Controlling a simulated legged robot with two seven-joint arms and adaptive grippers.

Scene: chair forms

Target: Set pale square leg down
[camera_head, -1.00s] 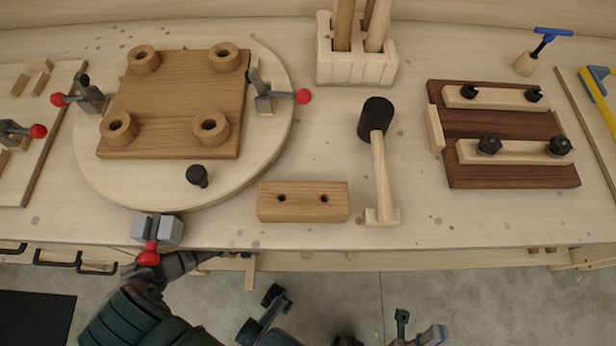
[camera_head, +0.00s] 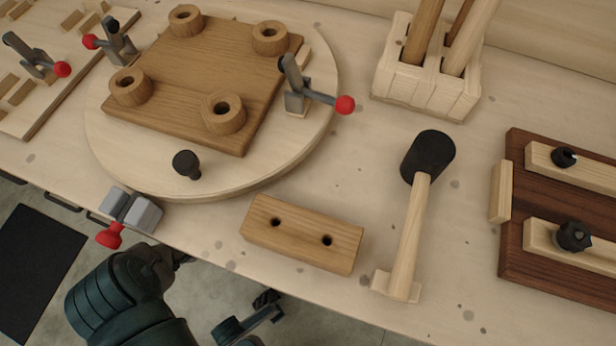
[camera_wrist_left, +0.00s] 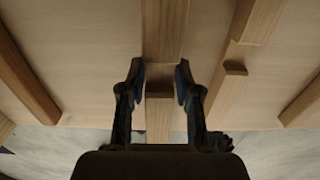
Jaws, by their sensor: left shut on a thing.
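My left gripper (camera_wrist_left: 158,88) shows in the wrist view with a finger on each side of a square wooden piece (camera_wrist_left: 158,115), which I take to be the pale square leg. It is shut on it; the piece looks brownish in the shade. How far the leg extends is unclear, since another wooden bar (camera_wrist_left: 164,28) lines up beyond it. In the head view my dark left arm reaches up to the workbench's front edge, and its fingers and the leg are hidden there.
The workbench (camera_head: 350,125) bears a round turntable (camera_head: 105,165) with a clamped oak seat (camera_head: 205,65). A two-hole block (camera_head: 302,233), a mallet (camera_head: 428,160), a slotted holder (camera_head: 425,85) and a dark clamped panel (camera_head: 525,255) stand to the right. Wooden strips (camera_wrist_left: 25,75) flank the gripper.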

